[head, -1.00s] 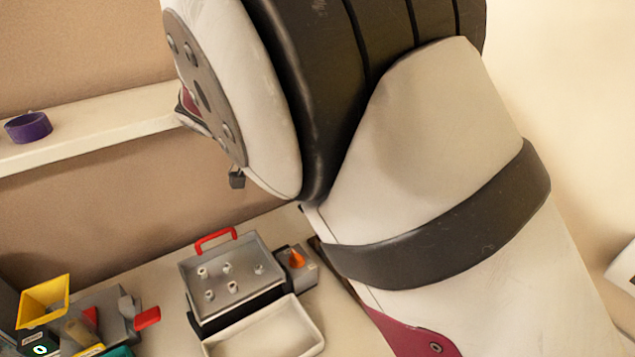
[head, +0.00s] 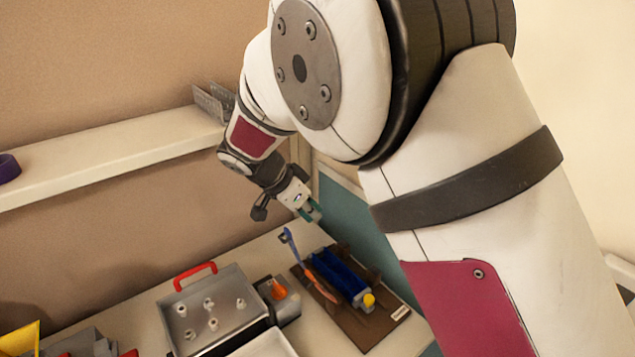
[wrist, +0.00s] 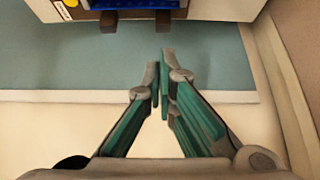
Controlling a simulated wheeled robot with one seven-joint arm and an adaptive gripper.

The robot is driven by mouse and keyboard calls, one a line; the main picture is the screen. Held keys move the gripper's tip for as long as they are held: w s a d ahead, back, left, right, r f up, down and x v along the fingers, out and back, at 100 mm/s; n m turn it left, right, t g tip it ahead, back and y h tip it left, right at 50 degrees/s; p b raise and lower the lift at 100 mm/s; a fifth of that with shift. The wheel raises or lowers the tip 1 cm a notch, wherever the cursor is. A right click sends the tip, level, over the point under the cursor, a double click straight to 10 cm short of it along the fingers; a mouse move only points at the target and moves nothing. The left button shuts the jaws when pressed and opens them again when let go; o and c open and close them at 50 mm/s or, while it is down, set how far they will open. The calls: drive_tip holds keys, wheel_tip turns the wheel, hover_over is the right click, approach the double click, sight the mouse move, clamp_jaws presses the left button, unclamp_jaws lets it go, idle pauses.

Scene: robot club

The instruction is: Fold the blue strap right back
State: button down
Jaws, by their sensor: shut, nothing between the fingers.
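A narrow blue strap (head: 290,246) stands up, slanting, at the left side of a brown board (head: 372,330). An orange piece (head: 321,286) runs from near its lower end. Beside it lies a longer dark blue body (head: 340,275) with a yellow knob (head: 369,299) at its near end. In the wrist view only the edge of a blue part (wrist: 135,4) and the yellow knob (wrist: 70,3) show at the top; the strap cannot be made out there. My gripper (head: 312,212) is above and apart from the board's far end. Its fingers (wrist: 160,75) are shut and empty.
A grey tray (head: 235,322) with several pegs and a red handle (head: 195,271) stands left of the board. A small box with an orange piece (head: 279,290) is between them. A shelf (head: 110,160) runs along the wall.

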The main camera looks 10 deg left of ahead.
sight(288, 234)
drive_tip(key=shift+s+a+f+p, duration=0.2)
drive_tip(key=shift+s+a+p, duration=0.05)
drive_tip(key=shift+s+a, duration=0.5)
drive_tip(key=shift+s+a+f+p, duration=0.15)
drive_tip(key=shift+s+a+p, duration=0.05)
drive_tip(key=shift+s+a, duration=0.5)
drive_tip(key=shift+d, duration=0.1)
drive_tip(key=shift+s, duration=0.15)
drive_tip(key=shift+s+a+f+t+h+p, duration=0.15)
drive_tip(key=shift+s+a+t+h+p, duration=0.3)
drive_tip(key=shift+s+a, duration=0.3)
drive_tip(key=shift+s+a+f, duration=0.25)
drive_tip(key=shift+s+a, duration=0.2)
drive_tip(key=shift+s, duration=0.05)
